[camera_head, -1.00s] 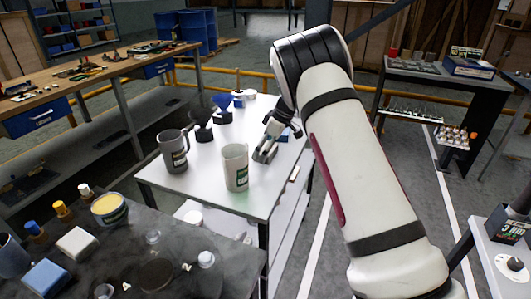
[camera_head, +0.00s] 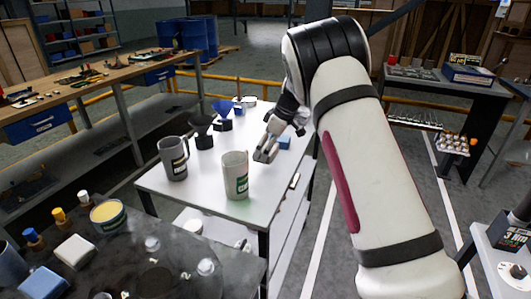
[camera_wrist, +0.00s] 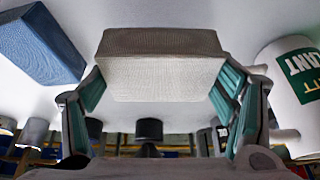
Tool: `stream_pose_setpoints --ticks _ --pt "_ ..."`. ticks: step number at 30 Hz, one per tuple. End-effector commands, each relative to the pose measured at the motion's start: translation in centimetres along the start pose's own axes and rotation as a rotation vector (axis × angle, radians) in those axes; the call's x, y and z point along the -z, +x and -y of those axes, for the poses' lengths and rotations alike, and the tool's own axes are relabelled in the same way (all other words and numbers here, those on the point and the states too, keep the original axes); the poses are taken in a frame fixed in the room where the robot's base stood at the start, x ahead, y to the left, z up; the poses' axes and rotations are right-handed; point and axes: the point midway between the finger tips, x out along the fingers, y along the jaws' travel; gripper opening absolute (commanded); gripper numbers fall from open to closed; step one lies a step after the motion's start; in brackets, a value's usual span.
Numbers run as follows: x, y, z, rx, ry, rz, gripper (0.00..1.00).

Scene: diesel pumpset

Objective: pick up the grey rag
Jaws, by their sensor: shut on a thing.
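The grey rag (camera_wrist: 160,65), a pale block-like folded cloth, fills the middle of the wrist view. My gripper (camera_wrist: 163,85) is shut on it, with a teal-padded finger against each side. In the head view my gripper (camera_head: 265,153) is over the white table, behind and right of the white labelled jug. The rag is hard to make out there among the fingers. I cannot tell for sure whether it is clear of the tabletop.
A blue block (camera_head: 284,142) lies right of my gripper. A dark bench with tins and bottles is in front.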

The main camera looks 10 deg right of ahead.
Motion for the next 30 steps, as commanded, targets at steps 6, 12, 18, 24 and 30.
stream_pose_setpoints --ticks 6,12,18,24,30 --pt "-1.8 -1.3 3.0 0.001 0.002 -0.002 0.47" --pt "-4.1 -2.7 6.6 0.000 0.003 -0.002 0.47" --pt "-6.1 -3.8 9.8 0.000 0.001 -0.001 0.47" --pt "-7.3 -4.5 11.7 0.001 0.000 0.000 0.47" --pt "-7.6 -4.7 12.3 0.001 -0.001 0.000 0.47"
